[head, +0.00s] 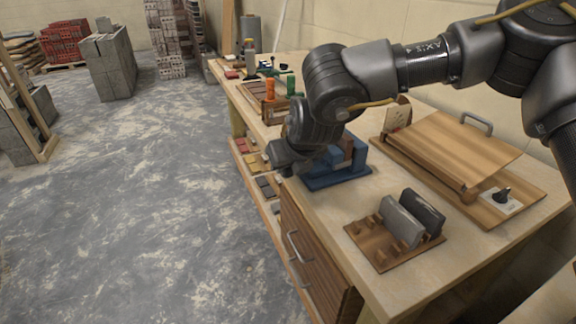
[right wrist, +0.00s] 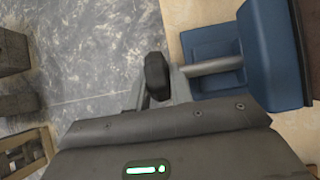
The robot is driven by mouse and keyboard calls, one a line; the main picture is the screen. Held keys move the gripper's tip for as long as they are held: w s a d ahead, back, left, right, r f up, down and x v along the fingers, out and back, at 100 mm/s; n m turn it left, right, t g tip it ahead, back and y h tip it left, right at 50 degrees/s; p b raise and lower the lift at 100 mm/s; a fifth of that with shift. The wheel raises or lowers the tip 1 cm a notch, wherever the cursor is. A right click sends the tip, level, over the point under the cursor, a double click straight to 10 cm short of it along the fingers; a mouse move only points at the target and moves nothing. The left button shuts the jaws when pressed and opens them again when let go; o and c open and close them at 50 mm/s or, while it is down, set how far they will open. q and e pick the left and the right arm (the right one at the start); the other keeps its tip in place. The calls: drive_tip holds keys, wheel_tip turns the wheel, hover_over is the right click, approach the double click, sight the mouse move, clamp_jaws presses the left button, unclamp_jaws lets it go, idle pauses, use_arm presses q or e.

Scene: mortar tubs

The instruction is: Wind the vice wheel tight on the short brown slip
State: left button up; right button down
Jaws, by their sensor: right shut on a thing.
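The blue vice (head: 335,178) is fixed near the bench's front edge, and its body also shows in the right wrist view (right wrist: 268,60). My left gripper is out of view.
A wooden rack (head: 375,248) with two grey slabs stands nearer on the bench. Tools and a wooden caddy stand farther back.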

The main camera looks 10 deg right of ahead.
drive_tip(key=shift+a+r, duration=0.1)
drive_tip(key=c, duration=1.3)
unclamp_jaws()
drive_tip(key=shift+o, duration=0.2)
drive_tip(key=shift+s+r, duration=0.1)
drive_tip(key=v, duration=1)
drive_tip(key=shift+r, duration=0.2)
drive_tip(key=shift+s, duration=0.1)
